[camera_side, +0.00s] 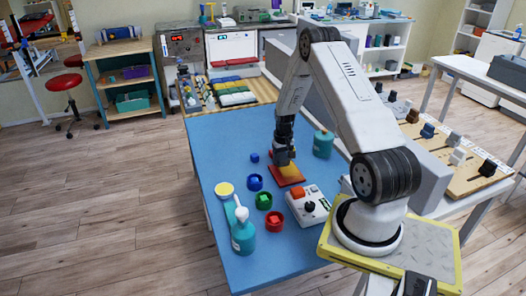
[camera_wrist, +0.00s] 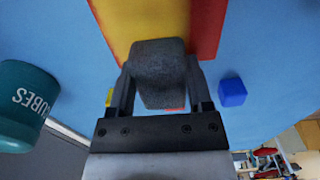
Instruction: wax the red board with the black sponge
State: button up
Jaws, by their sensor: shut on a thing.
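My gripper (camera_side: 284,158) is over the red board (camera_side: 288,180) on the blue table. It is shut on the black sponge (camera_wrist: 158,72), which looks dark grey and sits between both fingers in the wrist view. The board (camera_wrist: 207,25) shows there with a broad yellow band (camera_wrist: 145,18) along it, a wide red strip on the right and a thin red edge on the left. The sponge overlaps the near end of the board; I cannot tell whether it touches. The gripper and sponge hide part of the board.
A blue cube (camera_wrist: 232,92) lies right of the sponge in the wrist view. A teal cup marked "CUBES" (camera_wrist: 22,105) stands left. In the side view, small bowls (camera_side: 263,201), a button box (camera_side: 307,205) and a teal pump bottle (camera_side: 242,235) stand in front. The left table (camera_side: 215,150) is clear.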

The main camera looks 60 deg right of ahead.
aim_at(290, 183)
jog(key=shift+s+a, duration=4.1)
jog(key=shift+s, duration=0.1)
jog(key=shift+w+a, duration=0.5)
jog(key=shift+w, duration=0.15)
jog(key=shift+w+d, duration=0.2)
jog(key=shift+w, duration=0.1)
jog(key=shift+w+d, duration=3.7)
jog(key=shift+d, duration=0.05)
jog(key=shift+w+d+r, duration=0.15)
jog(key=shift+r, duration=3.9)
